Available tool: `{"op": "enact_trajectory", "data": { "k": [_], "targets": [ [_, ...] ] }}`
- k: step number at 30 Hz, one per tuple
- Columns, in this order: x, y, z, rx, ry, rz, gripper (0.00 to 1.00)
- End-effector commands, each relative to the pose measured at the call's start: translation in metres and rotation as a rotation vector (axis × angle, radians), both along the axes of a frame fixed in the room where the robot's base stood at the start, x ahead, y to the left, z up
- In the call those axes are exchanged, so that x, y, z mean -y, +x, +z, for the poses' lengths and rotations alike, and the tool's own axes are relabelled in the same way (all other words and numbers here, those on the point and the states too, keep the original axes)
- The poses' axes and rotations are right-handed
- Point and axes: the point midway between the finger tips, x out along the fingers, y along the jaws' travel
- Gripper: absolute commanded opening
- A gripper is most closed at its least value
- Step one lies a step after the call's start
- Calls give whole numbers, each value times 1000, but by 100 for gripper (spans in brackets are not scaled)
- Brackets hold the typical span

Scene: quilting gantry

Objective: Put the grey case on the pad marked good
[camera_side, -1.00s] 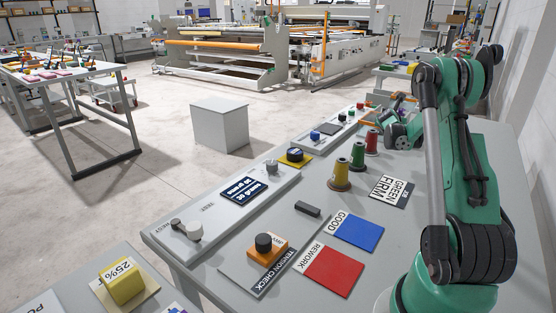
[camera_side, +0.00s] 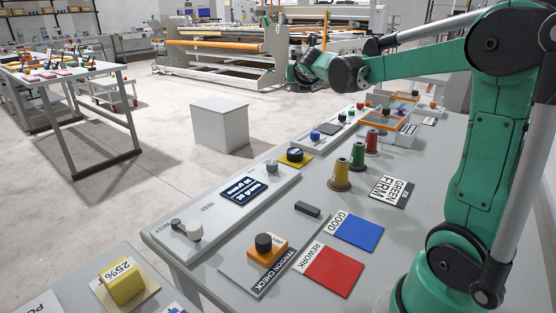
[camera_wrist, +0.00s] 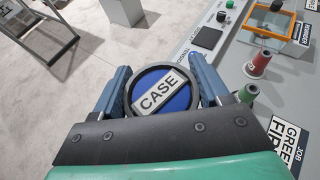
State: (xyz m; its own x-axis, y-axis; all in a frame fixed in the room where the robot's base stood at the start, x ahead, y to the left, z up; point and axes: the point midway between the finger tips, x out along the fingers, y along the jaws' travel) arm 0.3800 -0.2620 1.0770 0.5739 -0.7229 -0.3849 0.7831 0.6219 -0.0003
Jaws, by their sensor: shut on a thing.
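The grey case (camera_wrist: 180,104) is round, with a dark grey rim, a blue face and a white label reading CASE. In the wrist view it sits between the two blue fingers of my gripper (camera_wrist: 163,92), which is shut on it. In the side view my gripper (camera_side: 303,70) is raised high above the far part of the table, and I cannot make out the case clearly there. The blue pad marked GOOD (camera_side: 360,233) lies bare on the near part of the table, well below and nearer the camera than my gripper.
A red REWORK pad (camera_side: 334,271) lies beside the blue one. Near them are an orange block with a black knob (camera_side: 264,243) and a small dark bar (camera_side: 307,209). Yellow, green and red spools (camera_side: 357,156) stand farther back, near an orange-rimmed tray (camera_side: 391,130).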

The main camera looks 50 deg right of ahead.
Motion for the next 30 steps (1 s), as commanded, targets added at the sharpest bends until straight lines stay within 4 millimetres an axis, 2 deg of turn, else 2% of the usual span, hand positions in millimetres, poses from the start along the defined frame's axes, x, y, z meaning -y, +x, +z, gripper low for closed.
{"op": "enact_trajectory", "data": {
  "k": [1, 6, 9, 12, 15, 18, 30],
  "targets": [
    [-36, 10, 5, 0, 0, 78, 8],
    [-141, 20, 16, 1, -1, 307, 8],
    [-192, 15, 20, 0, -1, 425, 8],
    [-228, 7, 22, 2, -1, 513, 8],
    [-250, 0, 23, 2, -2, 568, 8],
    [-260, -3, 23, 3, -1, 595, 8],
    [-262, -4, 23, 3, -1, 601, 8]
  ]
}}
